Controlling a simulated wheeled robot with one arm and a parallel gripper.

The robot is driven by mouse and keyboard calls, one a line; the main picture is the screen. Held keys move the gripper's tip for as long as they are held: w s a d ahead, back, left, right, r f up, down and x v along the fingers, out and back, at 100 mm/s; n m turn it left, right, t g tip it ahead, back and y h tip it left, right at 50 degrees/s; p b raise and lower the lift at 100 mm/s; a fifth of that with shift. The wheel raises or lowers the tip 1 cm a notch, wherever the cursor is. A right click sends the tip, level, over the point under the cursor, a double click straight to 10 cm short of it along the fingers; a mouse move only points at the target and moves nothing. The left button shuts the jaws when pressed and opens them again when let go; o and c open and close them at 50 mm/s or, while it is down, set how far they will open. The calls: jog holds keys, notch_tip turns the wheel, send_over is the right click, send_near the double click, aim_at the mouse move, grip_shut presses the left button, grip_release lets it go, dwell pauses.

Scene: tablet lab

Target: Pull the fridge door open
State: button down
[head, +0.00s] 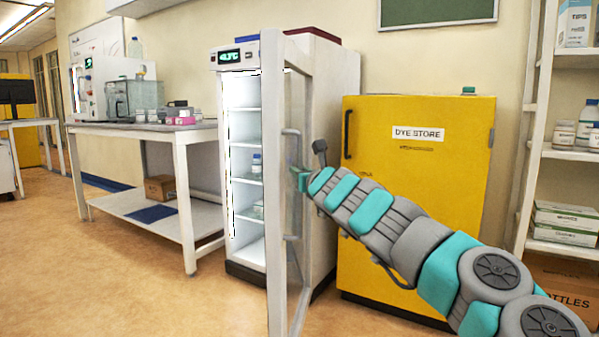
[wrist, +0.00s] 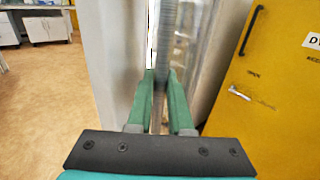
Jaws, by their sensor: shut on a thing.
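The tall white fridge (head: 335,75) stands between the bench and a yellow cabinet, with its lit shelves in plain view. Its glass door (head: 274,210) stands open, swung out towards me and seen nearly edge-on. The vertical grey handle (head: 291,132) is on the door's right-hand face in the head view. My gripper (head: 300,180) reaches in from the right and is shut on the handle at mid-height. In the wrist view, the green fingers (wrist: 160,88) lie on both sides of the handle bar (wrist: 166,35); the exact contact is partly hidden.
The yellow dye store cabinet (head: 420,220) stands close at the right, behind my arm. A white bench (head: 190,150) with glassware and jars stands left of the fridge. Shelves (head: 570,155) are at the far right. The floor (head: 110,285) at the front left is clear.

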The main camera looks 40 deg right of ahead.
jog(key=c, duration=0.8)
grip_release()
jog(key=shift+c, duration=0.2)
jog(key=shift+s, duration=0.1)
jog(key=b+v, duration=0.1)
jog(key=v, duration=0.6)
jog(key=shift+s, duration=0.25)
